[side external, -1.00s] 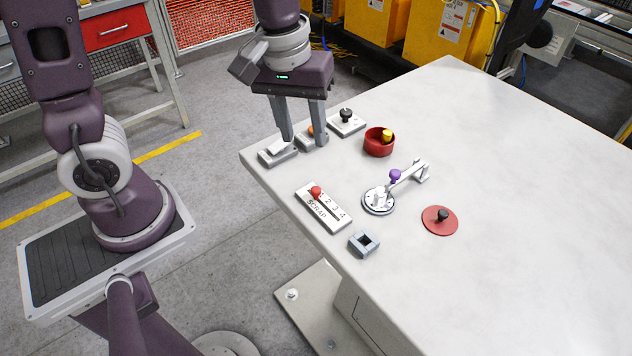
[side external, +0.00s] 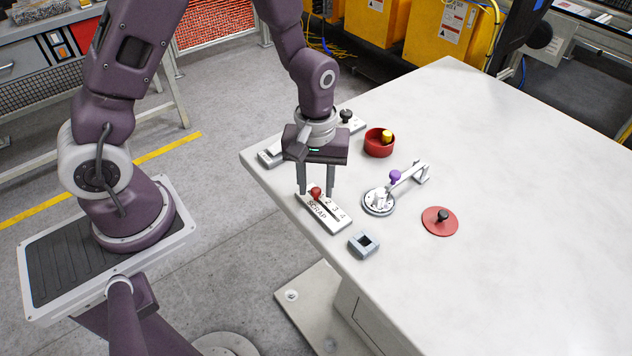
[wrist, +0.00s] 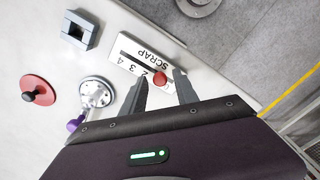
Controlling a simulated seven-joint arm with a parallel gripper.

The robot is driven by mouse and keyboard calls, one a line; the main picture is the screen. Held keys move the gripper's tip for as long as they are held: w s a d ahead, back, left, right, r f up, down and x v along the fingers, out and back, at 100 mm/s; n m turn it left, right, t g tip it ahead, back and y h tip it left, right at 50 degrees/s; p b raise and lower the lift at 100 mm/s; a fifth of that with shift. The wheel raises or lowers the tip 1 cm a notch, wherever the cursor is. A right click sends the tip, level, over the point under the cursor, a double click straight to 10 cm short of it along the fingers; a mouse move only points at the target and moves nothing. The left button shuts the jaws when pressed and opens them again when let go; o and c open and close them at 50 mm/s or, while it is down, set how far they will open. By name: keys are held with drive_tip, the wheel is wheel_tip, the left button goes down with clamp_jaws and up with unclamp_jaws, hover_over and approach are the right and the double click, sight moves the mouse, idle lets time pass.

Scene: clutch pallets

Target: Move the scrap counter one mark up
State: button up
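The scrap counter (side external: 325,212) is a white plate lettered SCRAP, with a slot and a row of numbers, near the table's front left edge. Its red knob (side external: 316,193) stands at the low end of the row. The 2, 3 and 4 are readable in the wrist view, where the plate (wrist: 152,48) also shows; the 1 is not clear. My gripper (side external: 317,190) points down over the knob, open. In the wrist view, the knob (wrist: 159,79) sits between the two spread fingertips, with a gap on each side. I cannot tell the exact fingertip height.
A grey square socket block (side external: 364,243) lies close to the counter. A round dial with a purple-knobbed lever (side external: 395,176), a red disc with a black knob (side external: 440,221) and a red bowl (side external: 379,145) stand to the right. The table's right side is clear.

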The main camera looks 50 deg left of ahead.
clamp_jaws()
idle(1.2)
